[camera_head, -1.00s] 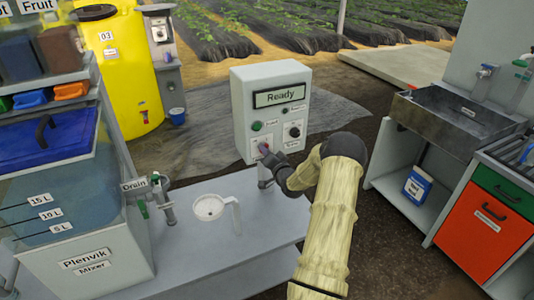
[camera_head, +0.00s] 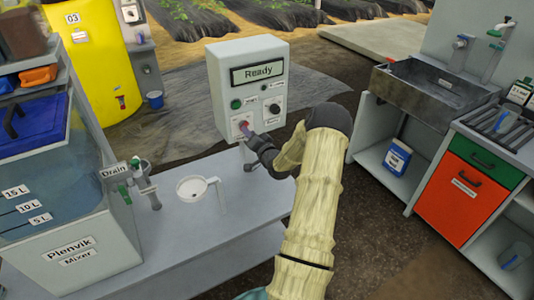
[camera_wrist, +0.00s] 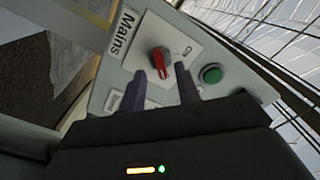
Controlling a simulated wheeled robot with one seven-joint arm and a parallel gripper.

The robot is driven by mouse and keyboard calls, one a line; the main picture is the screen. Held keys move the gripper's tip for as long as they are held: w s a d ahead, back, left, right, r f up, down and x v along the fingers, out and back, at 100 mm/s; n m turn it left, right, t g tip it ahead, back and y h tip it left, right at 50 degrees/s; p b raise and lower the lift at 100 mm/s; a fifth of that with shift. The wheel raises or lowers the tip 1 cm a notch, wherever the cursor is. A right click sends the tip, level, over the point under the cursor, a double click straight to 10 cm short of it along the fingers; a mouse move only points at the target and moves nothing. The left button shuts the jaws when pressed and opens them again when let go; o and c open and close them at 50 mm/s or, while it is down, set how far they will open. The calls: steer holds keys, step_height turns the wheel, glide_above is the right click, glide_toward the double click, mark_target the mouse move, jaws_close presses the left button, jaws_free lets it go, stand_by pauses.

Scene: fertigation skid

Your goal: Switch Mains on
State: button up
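The grey control box (camera_head: 219,91) stands on a post at the bench and its display reads "Ready". The red Mains knob (camera_wrist: 159,63) sits on a white plate marked "Mains" (camera_wrist: 122,34) and "On" (camera_wrist: 186,52). In the head view the knob is small at the lower left of the box's face, partly hidden by my gripper (camera_head: 248,132). In the wrist view my gripper (camera_wrist: 160,82) is open, its two fingers pointing at the panel on either side of the knob's lower end. A gap shows between fingers and knob; contact cannot be told.
A green button (camera_wrist: 212,73) is close beside the right finger. A black selector (camera_head: 274,107) is on the same face. A white strainer cup (camera_head: 194,189) and the drain valve (camera_head: 143,184) are on the bench below. The mixer tank (camera_head: 80,235) stands left, a sink (camera_head: 425,88) right.

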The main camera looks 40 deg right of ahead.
steer(key=b+v, duration=0.1)
steer(key=v, duration=1.3)
steer(key=shift+s+b, duration=0.3)
steer(key=shift+a, duration=0.15)
steer(key=w+a+r+n+g+y+p, duration=0.1)
steer(key=w+a+r+n+g+p, duration=0.2)
steer(key=a, duration=0.5)
steer(key=w+a+r+n+g+y+p, duration=0.15)
steer(key=a+n+g, duration=0.3)
steer(key=a, duration=0.45)
steer(key=s+a+r+n+g+p, duration=0.2)
steer(key=s+a+r+g, duration=0.1)
steer(key=s+a, duration=0.5)
steer(key=s+a+r+n+g+y+p, duration=0.1)
steer(key=s+a+r+n+g+p, duration=0.1)
steer(key=s+a+r, duration=0.4)
steer(key=s+a+g+p, duration=0.1)
steer(key=s+a+g, duration=0.1)
steer(key=a, duration=0.2)
steer(key=shift+r+g+y, duration=0.1)
steer(key=shift+g+y, duration=0.15)
